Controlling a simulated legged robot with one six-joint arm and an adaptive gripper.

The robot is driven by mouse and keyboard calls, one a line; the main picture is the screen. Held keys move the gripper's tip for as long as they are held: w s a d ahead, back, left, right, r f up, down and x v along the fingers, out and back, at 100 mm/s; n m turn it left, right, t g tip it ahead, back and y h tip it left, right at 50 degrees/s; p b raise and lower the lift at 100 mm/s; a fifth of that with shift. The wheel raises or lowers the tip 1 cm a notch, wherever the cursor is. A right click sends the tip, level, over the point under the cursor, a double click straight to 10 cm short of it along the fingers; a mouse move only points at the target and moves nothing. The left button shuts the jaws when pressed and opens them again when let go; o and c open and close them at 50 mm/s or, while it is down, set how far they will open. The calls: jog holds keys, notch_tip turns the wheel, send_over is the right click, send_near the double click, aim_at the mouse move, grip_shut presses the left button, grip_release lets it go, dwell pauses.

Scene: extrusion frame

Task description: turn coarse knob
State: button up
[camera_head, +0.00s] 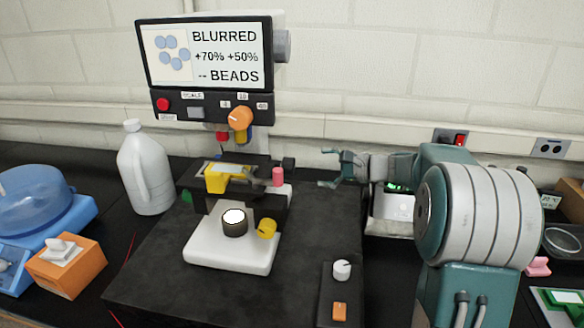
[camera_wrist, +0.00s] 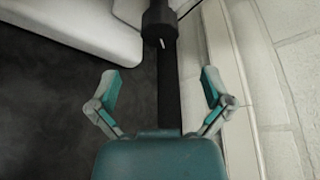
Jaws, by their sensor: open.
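A microscope stands on a dark mat, with a white base (camera_head: 228,258) and a display reading "BLURRED". A yellow knob (camera_head: 266,228) sits at the right of its base, and a small black knob (camera_head: 288,162) sticks out higher on its right side. No readable label shows which one is the coarse knob. My gripper (camera_head: 331,170) is open and empty, right of the black knob and apart from it. In the wrist view its spread fingers (camera_wrist: 159,76) flank a dark bar, with a dark cylinder (camera_wrist: 160,24) beyond the fingertips.
A pink-red cylinder (camera_head: 278,176) stands close by the black knob. A white jug (camera_head: 146,168) stands left. A small control box (camera_head: 339,294) sits at front right. The wall is close behind.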

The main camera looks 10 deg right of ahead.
aim_at(294, 167)
jog(key=x, duration=1)
jog(key=shift+r, duration=0.1)
jog(key=shift+s, duration=0.1)
jog(key=c, duration=1.1)
